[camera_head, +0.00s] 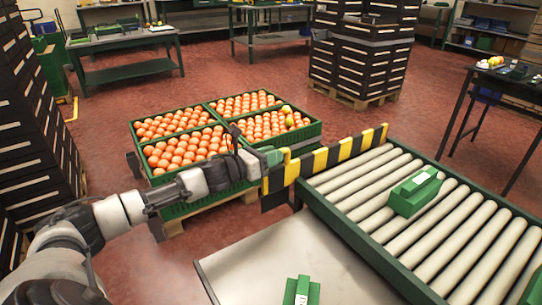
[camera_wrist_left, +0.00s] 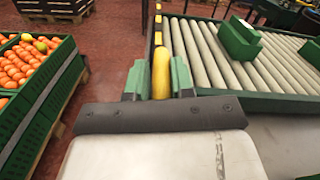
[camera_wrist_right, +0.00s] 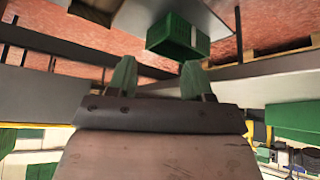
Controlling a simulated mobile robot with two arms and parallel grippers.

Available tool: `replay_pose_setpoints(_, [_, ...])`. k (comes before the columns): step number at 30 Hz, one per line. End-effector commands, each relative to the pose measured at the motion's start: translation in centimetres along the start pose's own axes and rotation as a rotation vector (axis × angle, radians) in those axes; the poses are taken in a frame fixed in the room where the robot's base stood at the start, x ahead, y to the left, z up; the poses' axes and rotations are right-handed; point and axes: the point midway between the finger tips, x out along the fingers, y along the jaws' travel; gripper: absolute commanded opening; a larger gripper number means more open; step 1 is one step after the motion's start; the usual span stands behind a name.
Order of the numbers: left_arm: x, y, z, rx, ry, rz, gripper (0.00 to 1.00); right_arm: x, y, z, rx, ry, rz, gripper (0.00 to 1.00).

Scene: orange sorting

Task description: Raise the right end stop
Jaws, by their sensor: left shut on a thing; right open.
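A yellow-and-black striped end stop (camera_head: 340,151) runs across the far-left end of the roller conveyor (camera_head: 358,237) in the head view. Its top edge shows above the rollers. My left gripper (camera_head: 272,157) is at its left end, shut on a yellow upright part. The left wrist view shows this yellow part (camera_wrist_left: 161,74) between the green fingertips (camera_wrist_left: 157,78). My right gripper (camera_wrist_right: 160,80) is open and empty in the right wrist view. I cannot make it out surely in the head view.
A green box (camera_head: 413,192) sits on the rollers. Another green box (camera_head: 301,291) is on the grey table (camera_head: 250,262) at the bottom. Crates of oranges (camera_head: 200,205) stand left of the conveyor, close to my left arm. Stacked black crates (camera_head: 360,62) stand behind.

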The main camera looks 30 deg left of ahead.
Motion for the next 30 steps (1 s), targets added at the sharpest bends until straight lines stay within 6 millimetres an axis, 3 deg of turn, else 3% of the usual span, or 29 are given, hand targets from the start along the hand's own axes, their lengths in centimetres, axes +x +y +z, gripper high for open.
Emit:
replay_pose_setpoints(10, [0.1,-0.2,0.5,-0.003,-0.009,-0.006,0.0,-0.1,0.1,0.2,0.001,-0.016,0.001,0.51])
replay_pose_setpoints(11, [0.1,-0.2,0.5,-0.003,-0.009,-0.006,0.28,-0.1,0.1,0.2,0.001,-0.016,0.001,0.51])
replay_pose_setpoints(14, [0.1,-0.2,0.5,-0.002,-0.007,-0.005,0.43,-0.1,0.1,0.2,0.001,-0.016,0.001,0.51])
replay_pose_setpoints(24, [-0.1,0.0,0.3,0.0,-0.003,-0.001,0.44,-0.1,0.1,0.2,0.001,-0.014,0.002,0.51])
replay_pose_setpoints(30, [-1.8,0.1,0.0,-0.001,-0.001,0.001,0.44,0.1,0.0,-0.1,0.0,0.013,0.001,0.51])
